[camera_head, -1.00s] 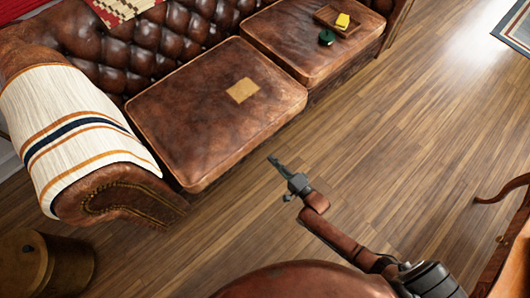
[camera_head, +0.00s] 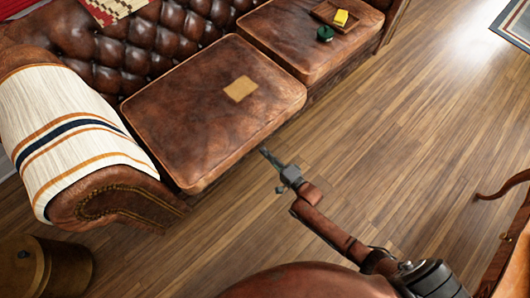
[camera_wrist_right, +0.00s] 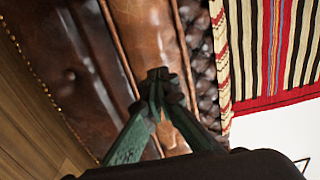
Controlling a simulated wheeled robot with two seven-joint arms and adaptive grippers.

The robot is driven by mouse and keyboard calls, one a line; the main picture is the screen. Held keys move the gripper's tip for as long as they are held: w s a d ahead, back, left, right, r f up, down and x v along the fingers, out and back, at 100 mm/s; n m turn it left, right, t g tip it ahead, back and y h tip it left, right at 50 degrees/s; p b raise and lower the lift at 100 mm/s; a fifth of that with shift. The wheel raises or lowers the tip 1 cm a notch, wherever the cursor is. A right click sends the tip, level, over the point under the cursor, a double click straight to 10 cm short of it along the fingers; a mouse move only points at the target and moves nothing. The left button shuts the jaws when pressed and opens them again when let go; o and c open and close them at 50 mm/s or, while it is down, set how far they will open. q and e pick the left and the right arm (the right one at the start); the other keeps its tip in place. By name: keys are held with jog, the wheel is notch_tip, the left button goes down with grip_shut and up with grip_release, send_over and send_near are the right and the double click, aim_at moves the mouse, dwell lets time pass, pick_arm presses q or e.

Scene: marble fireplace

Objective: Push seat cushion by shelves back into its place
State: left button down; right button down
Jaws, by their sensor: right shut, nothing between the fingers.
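The brown leather seat cushion (camera_head: 205,125) lies on the sofa next to the armrest with the striped throw, and its front edge juts out past the neighbouring cushion. A tan square patch (camera_head: 240,89) lies on its top. My right gripper (camera_head: 266,153) is shut and empty, in front of the cushion's front edge, over the floor. In the right wrist view its green fingers (camera_wrist_right: 156,82) meet at the tips, with brown leather (camera_wrist_right: 150,45) beyond them. I cannot tell whether they touch it. My left gripper is not in view.
A striped throw (camera_head: 70,125) covers the armrest. A round wooden container (camera_head: 45,268) stands lower left.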

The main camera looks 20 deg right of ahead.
aim_at(255, 143)
jog(key=shift+w, duration=0.1)
jog(key=shift+b+x, duration=0.35)
jog(key=shift+x, duration=0.95)
jog(key=shift+w+a, duration=0.2)
jog(key=shift+w, duration=0.35)
jog(key=shift+w+a, duration=0.1)
jog(key=shift+p+v, duration=0.45)
jog(key=shift+v, duration=1.15)
jog(key=shift+s, duration=0.2)
